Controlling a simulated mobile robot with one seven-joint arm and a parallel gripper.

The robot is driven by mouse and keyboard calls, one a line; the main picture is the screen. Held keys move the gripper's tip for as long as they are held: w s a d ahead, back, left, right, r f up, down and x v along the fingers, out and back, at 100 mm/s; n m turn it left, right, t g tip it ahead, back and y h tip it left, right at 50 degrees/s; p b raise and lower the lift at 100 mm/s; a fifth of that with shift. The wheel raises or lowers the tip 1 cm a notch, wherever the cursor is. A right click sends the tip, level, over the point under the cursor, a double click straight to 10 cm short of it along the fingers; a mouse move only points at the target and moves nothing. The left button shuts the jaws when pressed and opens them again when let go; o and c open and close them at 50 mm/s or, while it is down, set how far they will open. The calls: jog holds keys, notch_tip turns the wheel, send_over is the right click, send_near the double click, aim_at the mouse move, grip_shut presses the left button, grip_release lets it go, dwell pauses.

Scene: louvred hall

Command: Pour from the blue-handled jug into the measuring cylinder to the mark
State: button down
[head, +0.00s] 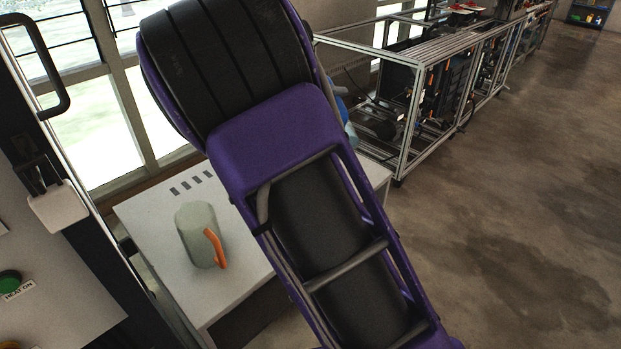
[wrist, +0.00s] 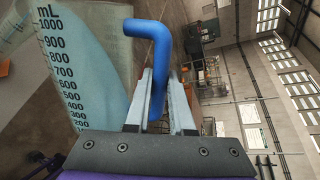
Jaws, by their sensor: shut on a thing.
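My gripper (wrist: 161,82) is shut on the blue handle (wrist: 150,30) of the blue-handled jug, with one finger on each side. The jug's pale blue body (wrist: 72,80) fills the left of the wrist view and carries a black mL scale up to 1000. In the head view only slivers of the blue-handled jug (head: 351,136) show past the right edge of my purple arm, which hides my gripper. I cannot make out the measuring cylinder in either view, nor any liquid level in the jug.
A grey-green jug with an orange handle (head: 196,235) stands upright on a white table (head: 155,215), near several dark marks. A panel with buttons (head: 60,270) is at left. Metal-framed machinery (head: 402,130) stands behind; the floor at right is clear.

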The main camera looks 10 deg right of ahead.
aim_at(336, 109)
jog(key=shift+r, duration=0.15)
dwell(0.4)
jog(key=shift+w+r, duration=0.25)
jog(key=shift+w, duration=0.05)
dwell(0.5)
jog(key=shift+w+a+r+n, duration=0.1)
jog(key=shift+w+r+n, duration=0.1)
jog(key=shift+n, duration=0.2)
jog(key=shift+w+r+g, duration=0.2)
jog(key=shift+g, duration=0.1)
dwell(1.4)
jog(key=shift+m+t, duration=0.5)
jog(key=shift+m, duration=0.3)
jog(key=s+f+b, duration=0.1)
jog(key=f+b, duration=0.1)
jog(key=b, duration=0.1)
jog(key=s+f+b, duration=0.1)
jog(key=b, duration=0.1)
jog(key=shift+s+d+f+b, duration=0.2)
jog(key=shift+f+b, duration=0.2)
jog(key=shift+s+d+f+m+b, duration=0.1)
jog(key=shift+s+f+m+b, duration=0.15)
jog(key=shift+b, duration=0.2)
jog(key=shift+s+r, duration=0.1)
jog(key=shift+r, duration=0.05)
